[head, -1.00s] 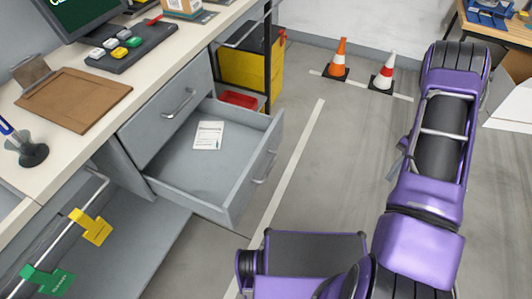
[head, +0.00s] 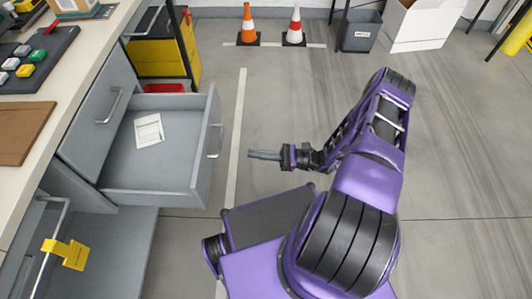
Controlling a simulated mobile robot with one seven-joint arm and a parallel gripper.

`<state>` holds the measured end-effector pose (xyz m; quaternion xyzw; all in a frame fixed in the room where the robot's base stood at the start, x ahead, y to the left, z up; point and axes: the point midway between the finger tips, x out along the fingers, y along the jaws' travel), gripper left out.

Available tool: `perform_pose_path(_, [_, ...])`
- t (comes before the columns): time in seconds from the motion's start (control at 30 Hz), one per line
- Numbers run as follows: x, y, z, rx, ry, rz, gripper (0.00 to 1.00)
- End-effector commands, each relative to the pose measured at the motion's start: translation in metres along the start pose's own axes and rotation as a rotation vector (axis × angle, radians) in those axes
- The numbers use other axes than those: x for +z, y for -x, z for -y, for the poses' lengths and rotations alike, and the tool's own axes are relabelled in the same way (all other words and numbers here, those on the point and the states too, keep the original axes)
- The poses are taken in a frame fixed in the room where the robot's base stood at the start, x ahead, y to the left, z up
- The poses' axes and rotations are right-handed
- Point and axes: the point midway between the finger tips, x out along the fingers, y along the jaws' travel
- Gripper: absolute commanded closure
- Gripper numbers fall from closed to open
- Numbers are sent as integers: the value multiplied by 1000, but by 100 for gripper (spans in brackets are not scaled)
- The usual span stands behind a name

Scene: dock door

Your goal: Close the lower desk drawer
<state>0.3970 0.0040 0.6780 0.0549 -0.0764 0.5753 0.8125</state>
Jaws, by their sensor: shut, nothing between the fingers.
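The lower desk drawer (head: 155,196) is pulled well out from the grey desk at the left of the head view. Its bar handle (head: 215,141) is on the front panel, facing right. A white notepad or card (head: 149,131) lies inside it. My gripper (head: 251,154) is shut and empty. It points left toward the drawer front, apart from it, with a gap of floor showing between its fingertips and the handle.
The upper drawer (head: 98,110) is shut above it. A yellow bin (head: 158,58) and a red tray (head: 164,88) are behind the open drawer. Two cones (head: 249,27) stand at the back. A yellow tag (head: 67,253) hangs from a rail at lower left.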

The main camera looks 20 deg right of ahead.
Motion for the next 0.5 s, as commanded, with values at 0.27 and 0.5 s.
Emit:
perform_pose_path(0.27, [1, -56, -1, 5, -1, -1, 100])
perform_pose_path(0.5, [0, -78, -1, 3, 1, -3, 100])
